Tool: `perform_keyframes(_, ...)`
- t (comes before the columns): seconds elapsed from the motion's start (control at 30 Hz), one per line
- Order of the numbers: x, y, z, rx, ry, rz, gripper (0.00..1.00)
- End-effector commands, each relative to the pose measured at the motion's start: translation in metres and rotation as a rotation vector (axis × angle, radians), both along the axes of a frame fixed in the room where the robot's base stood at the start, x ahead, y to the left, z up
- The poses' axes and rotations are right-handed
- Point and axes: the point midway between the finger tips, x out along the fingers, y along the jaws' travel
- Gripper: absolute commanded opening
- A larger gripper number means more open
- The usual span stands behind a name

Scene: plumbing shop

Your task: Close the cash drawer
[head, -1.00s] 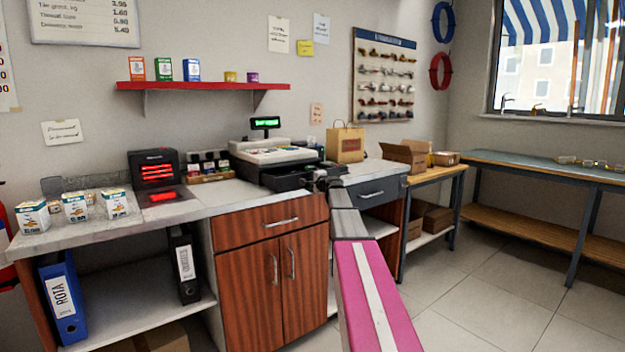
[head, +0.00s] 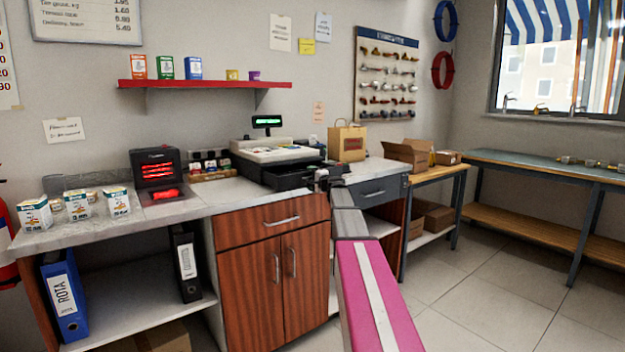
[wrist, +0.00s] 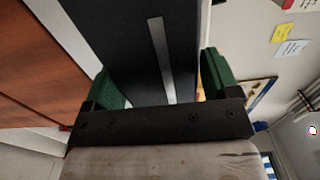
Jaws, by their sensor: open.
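The cash drawer (head: 296,180) is black and sits under the cash register (head: 272,151) on the counter. It stands out from the register, open toward the room. My gripper (head: 325,178) is at the drawer's right front end in the head view, and my arm partly hides that end. In the wrist view my gripper's green fingers (wrist: 163,88) are apart with nothing held between them. A dark panel with a light strip, which looks like the drawer front (wrist: 125,35), fills the space ahead of them. I cannot tell whether they touch it.
A paper bag (head: 347,143) stands right of the register. A card terminal-like black device (head: 155,168) and small boxes (head: 76,205) are on the counter to the left. A blue-grey drawer (head: 376,192) and wooden cabinet (head: 270,265) lie below. The floor at right is clear.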

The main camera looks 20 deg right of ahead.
Motion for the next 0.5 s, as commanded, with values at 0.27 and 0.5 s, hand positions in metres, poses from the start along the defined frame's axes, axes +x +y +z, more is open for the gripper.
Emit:
perform_keyframes(0.27,-0.018,-0.009,-0.006,-0.005,0.009,-0.005,0.96)
perform_keyframes(0.5,-0.037,-0.014,-0.004,-0.004,0.007,-0.005,1.00)
